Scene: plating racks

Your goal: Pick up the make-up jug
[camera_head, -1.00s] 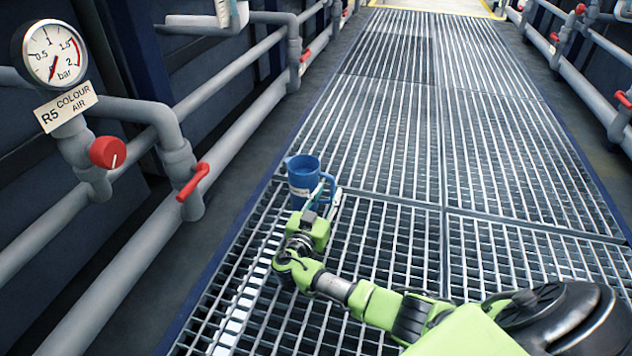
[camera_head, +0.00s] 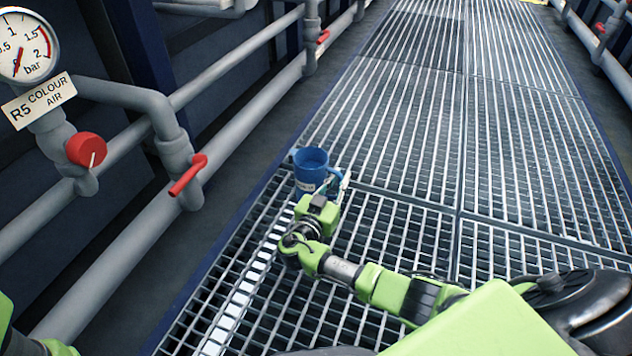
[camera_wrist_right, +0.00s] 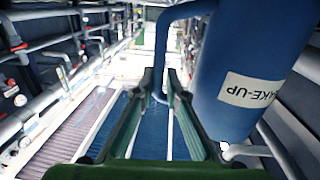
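The make-up jug (camera_head: 309,173) is a blue jug with a white label, upright on the floor grating left of the middle in the head view. In the right wrist view the jug (camera_wrist_right: 235,70), with "MAKE-UP" on its label, fills the right side. My right gripper (camera_head: 338,187) is at the jug's handle side. In the wrist view the handle runs down between the fingertips of the right gripper (camera_wrist_right: 162,76), which look closed on it. The lower handle is partly hidden by a finger. Green parts of my left arm show at the lower left; its gripper is out of view.
Grey pipes (camera_head: 235,118) with a red valve handle (camera_head: 188,175), a red knob (camera_head: 86,149) and a gauge (camera_head: 22,46) run along the left wall. More pipes (camera_head: 590,55) run on the right. The grating walkway (camera_head: 500,140) is clear beyond the jug.

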